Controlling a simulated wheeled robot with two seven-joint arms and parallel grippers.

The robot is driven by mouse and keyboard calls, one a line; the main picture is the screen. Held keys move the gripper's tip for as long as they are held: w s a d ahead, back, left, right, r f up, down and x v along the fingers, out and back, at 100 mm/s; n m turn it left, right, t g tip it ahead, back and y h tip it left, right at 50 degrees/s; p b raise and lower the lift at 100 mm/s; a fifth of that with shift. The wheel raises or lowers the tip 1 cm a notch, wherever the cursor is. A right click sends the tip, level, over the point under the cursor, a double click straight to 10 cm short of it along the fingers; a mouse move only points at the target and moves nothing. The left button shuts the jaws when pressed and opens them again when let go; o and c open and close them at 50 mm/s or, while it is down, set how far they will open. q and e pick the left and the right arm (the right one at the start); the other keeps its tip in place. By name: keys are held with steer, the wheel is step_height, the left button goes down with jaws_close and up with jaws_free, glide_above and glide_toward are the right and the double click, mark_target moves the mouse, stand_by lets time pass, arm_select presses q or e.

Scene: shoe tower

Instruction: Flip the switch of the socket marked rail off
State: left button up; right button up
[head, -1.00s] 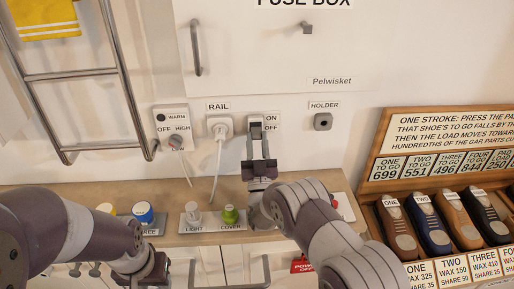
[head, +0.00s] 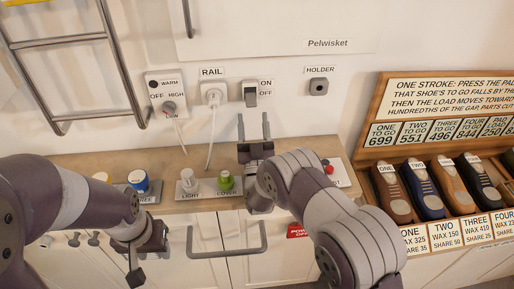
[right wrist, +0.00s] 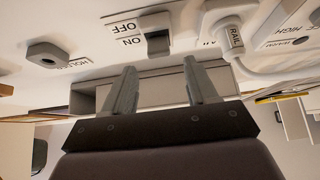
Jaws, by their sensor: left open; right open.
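The socket marked RAIL (head: 213,93) is on the wall with a white plug and cord in it. Beside it on the right is its rocker switch (head: 251,93), with ON above and OFF below. The switch also shows upside down in the right wrist view (right wrist: 157,44); I cannot tell surely which way it is set. My right gripper (head: 254,120) is open and empty below the switch, fingers pointing at the wall, apart from it. Its fingers also show in the right wrist view (right wrist: 160,72). My left gripper (head: 150,258) is open and empty at the counter front, lower left.
A WARM/HIGH dial (head: 169,107) is left of the socket, a holder (head: 318,87) to the right. Light and cover knobs (head: 225,181) stand on the counter below. A shoe rack (head: 440,190) fills the right. A metal ladder rail (head: 125,70) hangs at left.

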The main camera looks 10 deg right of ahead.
steer(key=s+b, duration=0.2)
steer(key=s, duration=1)
steer(key=shift+s+f+b, duration=0.15)
steer(key=shift+s+b, duration=0.1)
steer(key=shift+b, duration=0.05)
steer(key=w+d+g+p, duration=0.1)
steer(key=g, duration=0.3)
steer(key=w+d+f+g+p, duration=0.1)
steer(key=w+d+g+p, duration=0.1)
steer(key=g, duration=0.2)
steer(key=w+d+g+y+p, duration=0.1)
steer(key=g, duration=0.2)
steer(key=shift+w+d+f+n+g+p, duration=0.15)
steer(key=shift+w+d+n+g+p, duration=0.15)
steer(key=shift+w+d+g+p, duration=0.1)
steer(key=s+d+g+p, duration=0.1)
steer(key=s+d+g, duration=0.1)
steer(key=s+g, duration=0.2)
steer(key=s+d+g, duration=0.3)
steer(key=s+g, duration=0.1)
steer(key=s, duration=0.7)
steer(key=s+d+g+h+p, duration=0.1)
steer(key=s+d+g, duration=0.1)
steer(key=s, duration=0.6)
steer(key=shift+d+f+g+p, duration=0.15)
steer(key=shift+d+g+p, duration=0.15)
steer(key=shift+g, duration=0.6)
